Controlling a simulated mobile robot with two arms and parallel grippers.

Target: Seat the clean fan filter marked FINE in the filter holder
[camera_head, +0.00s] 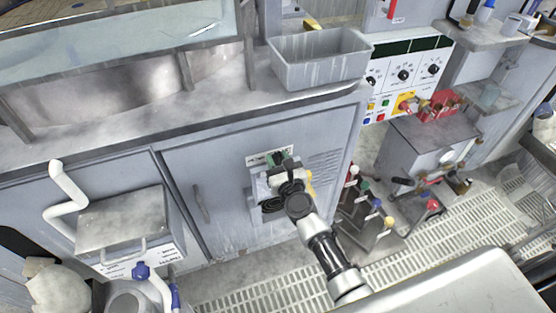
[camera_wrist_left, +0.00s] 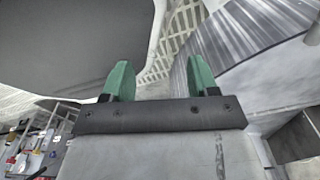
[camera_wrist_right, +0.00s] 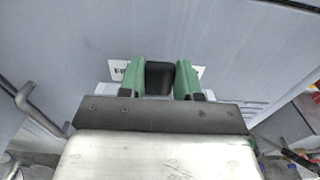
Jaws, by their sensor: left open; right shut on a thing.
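My right gripper (camera_head: 279,160) is at the front of the grey cabinet, against a pale frame (camera_head: 257,188) that looks like the filter holder. A white label (camera_head: 258,159) is just above the frame. In the right wrist view my right gripper (camera_wrist_right: 159,80) is shut on a black block-like grip (camera_wrist_right: 159,77), with the white label (camera_wrist_right: 120,70) behind it. The grip may belong to the filter; the filter's body and its FINE mark are hidden, so I cannot tell how it sits. In the left wrist view my left gripper (camera_wrist_left: 159,80) is open and empty.
A grey bin (camera_head: 318,62) stands on the counter above the cabinet. A door handle (camera_head: 200,203) is left of the frame. Coloured-knob levers (camera_head: 365,195) stand to the right, before a control panel (camera_head: 405,75). A metal box (camera_head: 125,225) is at left.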

